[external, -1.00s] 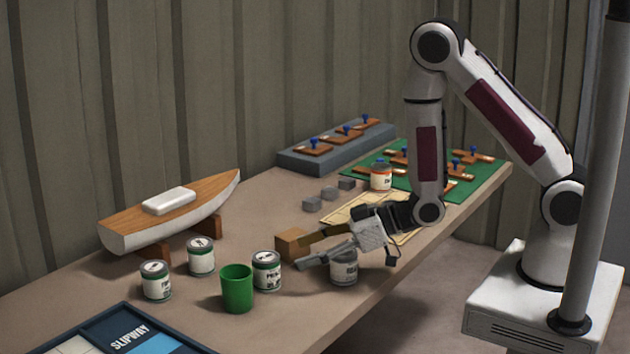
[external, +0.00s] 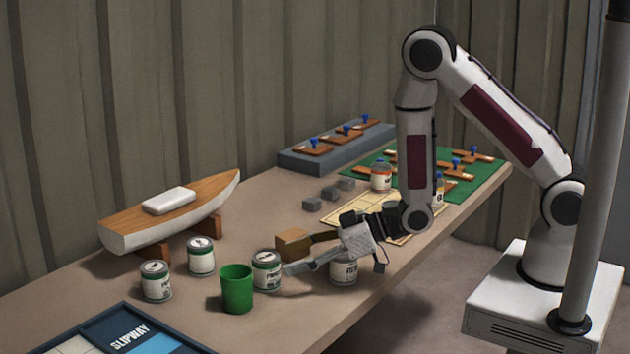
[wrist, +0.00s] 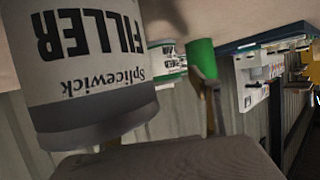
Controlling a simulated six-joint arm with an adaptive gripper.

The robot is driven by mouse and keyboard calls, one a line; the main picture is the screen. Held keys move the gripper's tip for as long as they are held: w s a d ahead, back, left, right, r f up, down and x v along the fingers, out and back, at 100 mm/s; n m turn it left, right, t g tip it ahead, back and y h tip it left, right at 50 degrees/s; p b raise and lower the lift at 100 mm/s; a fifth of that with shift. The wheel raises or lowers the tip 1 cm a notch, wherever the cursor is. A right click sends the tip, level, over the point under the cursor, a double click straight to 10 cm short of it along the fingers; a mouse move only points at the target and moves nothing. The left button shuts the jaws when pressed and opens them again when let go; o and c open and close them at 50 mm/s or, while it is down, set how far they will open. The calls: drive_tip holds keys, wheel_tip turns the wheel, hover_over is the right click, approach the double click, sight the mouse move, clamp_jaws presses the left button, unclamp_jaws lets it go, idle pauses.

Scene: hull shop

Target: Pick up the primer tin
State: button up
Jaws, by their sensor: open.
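A white tin with a dark lid and a partly readable label, seemingly the primer tin (external: 267,271), stands upright on the bench, just right of a green cup (external: 237,288). My gripper (external: 299,254) is open, low over the bench to the right of this tin. Its nearer finger ends at or very near the tin's right side; I cannot tell if they touch. Nothing shows between the fingers. In the upside-down wrist view, a partly hidden tin (wrist: 168,62), seemingly the same one, shows beside the green cup (wrist: 200,58).
A filler tin (external: 344,271) stands under my gripper and fills the left of the wrist view (wrist: 85,65). A wooden block (external: 291,244) sits behind the fingers. Two tins (external: 156,282) (external: 200,257) stand left, near a model boat (external: 170,215) and a slipway board (external: 125,330).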

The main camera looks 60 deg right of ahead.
sight(272, 261)
idle(0.3)
drive_tip(key=shift+w+a+f, duration=0.15)
drive_tip(key=shift+w+a, duration=1.1)
drive_tip(key=shift+a, duration=0.1)
drive_tip(key=shift+x, duration=0.9)
drive_tip(key=c, duration=1.4)
